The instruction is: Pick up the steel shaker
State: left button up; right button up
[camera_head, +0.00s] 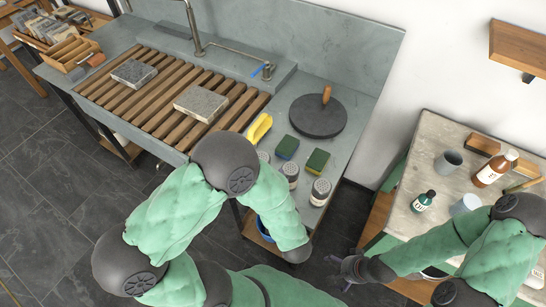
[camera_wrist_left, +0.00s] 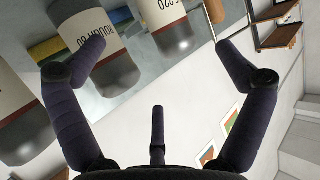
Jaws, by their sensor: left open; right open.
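Three grey-metal shakers with pale labels stand in a row at the counter's front edge in the head view: a near one (camera_head: 320,191), a middle one (camera_head: 290,174) and a far one (camera_head: 263,156), partly behind my left arm. I cannot tell which one is meant. In the left wrist view, one shaker (camera_wrist_left: 97,45) reads "ROUGH 80", another (camera_wrist_left: 166,25) ends in "220", and a third (camera_wrist_left: 25,125) is at the left. My left gripper (camera_wrist_left: 157,52) is open and empty, one finger overlapping the "ROUGH 80" shaker. My right gripper (camera_head: 350,268) is open, low beside the cart.
Two sponges (camera_head: 287,147) (camera_head: 317,161), a yellow tool (camera_head: 259,128) and a dark disc with a wooden knob (camera_head: 318,117) lie behind the shakers. Stone blocks (camera_head: 200,103) rest on a slatted rack (camera_head: 165,95). A cart (camera_head: 425,150) at right holds bottles (camera_head: 423,202) and cups (camera_head: 448,162).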

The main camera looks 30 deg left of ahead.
pick_arm(q)
jog(key=b+x, duration=0.1)
jog(key=x, duration=0.3)
jog(key=shift+s+f, duration=0.1)
jog(key=shift+s, duration=0.05)
jog(key=shift+b+x, duration=0.35)
jog(key=shift+x, duration=0.45)
jog(key=b+x, duration=0.2)
jog(key=x, duration=0.2)
jog(key=shift+w+a, duration=0.2)
jog(key=shift+w, duration=0.15)
jog(key=shift+w+a, duration=0.1)
jog(key=shift+w, duration=0.1)
jog(key=shift+c, duration=0.3)
jog(key=c, duration=1.1)
